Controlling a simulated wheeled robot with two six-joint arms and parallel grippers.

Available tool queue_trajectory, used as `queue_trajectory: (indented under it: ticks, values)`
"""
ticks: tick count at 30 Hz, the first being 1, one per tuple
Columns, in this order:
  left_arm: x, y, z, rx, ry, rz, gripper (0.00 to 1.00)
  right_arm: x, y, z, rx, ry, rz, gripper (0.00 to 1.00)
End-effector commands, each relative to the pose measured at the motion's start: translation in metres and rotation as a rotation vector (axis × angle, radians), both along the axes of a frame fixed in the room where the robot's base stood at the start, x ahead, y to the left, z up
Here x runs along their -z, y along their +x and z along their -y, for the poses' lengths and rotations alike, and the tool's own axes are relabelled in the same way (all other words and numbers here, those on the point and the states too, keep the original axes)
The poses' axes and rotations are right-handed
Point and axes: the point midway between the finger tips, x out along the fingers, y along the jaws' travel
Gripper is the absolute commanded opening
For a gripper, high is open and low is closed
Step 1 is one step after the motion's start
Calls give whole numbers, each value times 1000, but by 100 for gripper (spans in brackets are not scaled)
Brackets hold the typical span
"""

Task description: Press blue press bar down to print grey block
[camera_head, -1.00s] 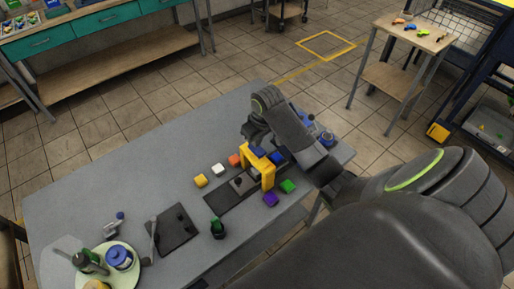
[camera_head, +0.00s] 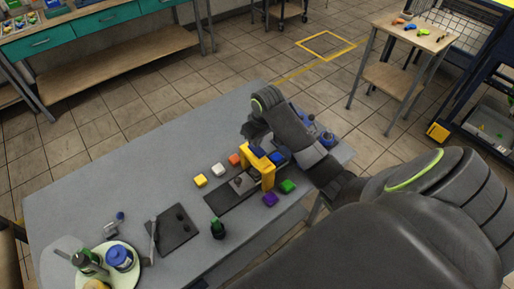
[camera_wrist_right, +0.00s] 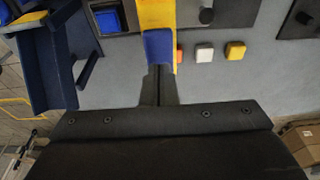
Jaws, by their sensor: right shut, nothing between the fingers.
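The yellow press frame (camera_head: 265,172) stands on the dark base strip (camera_head: 216,203) on the table. The blue press bar (camera_wrist_right: 158,48) shows in the right wrist view against the yellow frame. My right gripper (camera_wrist_right: 159,74) is shut and empty, its fingertips at the near end of the bar; they look to be touching it. In the head view my right gripper (camera_head: 254,138) is over the top of the frame and hides much of the bar. A greyish piece (camera_head: 243,183) lies on the strip beside the frame; I cannot tell whether it is the grey block. My left gripper is out of view.
Yellow (camera_head: 201,181), white (camera_head: 219,170) and orange (camera_head: 234,160) blocks lie behind the strip. Purple (camera_head: 270,200) and green (camera_head: 288,186) blocks lie in front. A dark mat (camera_head: 178,243) and a plate (camera_head: 131,275) with containers are at left. The table's back left is clear.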

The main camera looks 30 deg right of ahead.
Motion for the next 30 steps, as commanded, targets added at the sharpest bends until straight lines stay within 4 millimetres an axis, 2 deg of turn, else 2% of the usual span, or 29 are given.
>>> queue_trajectory:
  ticks: [5, 30]
  values:
    - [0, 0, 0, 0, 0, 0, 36, 1, 0, 0, 0, 0, 0, 0]
    - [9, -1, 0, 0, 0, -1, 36, 31, 0, 0, 1, 1, -1, 0]
